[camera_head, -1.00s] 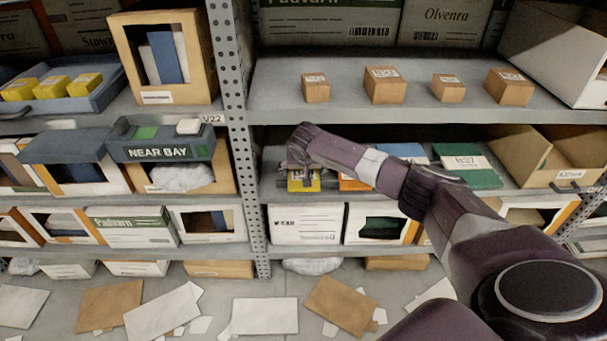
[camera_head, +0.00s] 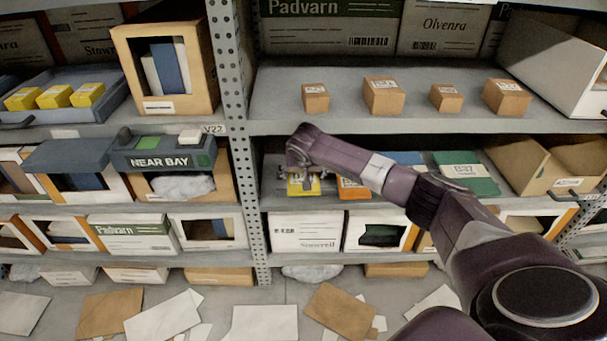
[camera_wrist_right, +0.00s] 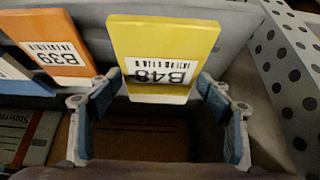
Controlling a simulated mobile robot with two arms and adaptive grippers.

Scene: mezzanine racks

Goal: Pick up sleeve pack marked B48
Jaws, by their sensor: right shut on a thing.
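The yellow sleeve pack marked B48 (camera_wrist_right: 162,60) is between the two fingers of my right gripper (camera_wrist_right: 158,90) in the right wrist view, with a finger at each side edge. The gripper is shut on it. In the head view my right gripper (camera_head: 303,180) reaches down over the yellow pack (camera_head: 303,188), hiding part of it, on the middle shelf of the right bay. I cannot tell if the pack is clear of the shelf. An orange pack marked B39 (camera_wrist_right: 51,48) is beside it. My left gripper is not in view.
A green pack marked B37 (camera_head: 466,172) and an open cardboard box (camera_head: 545,165) are farther right. The upper shelf (camera_head: 410,118) with several small brown boxes is above my arm. The perforated rack post (camera_head: 238,130) stands close left of the gripper.

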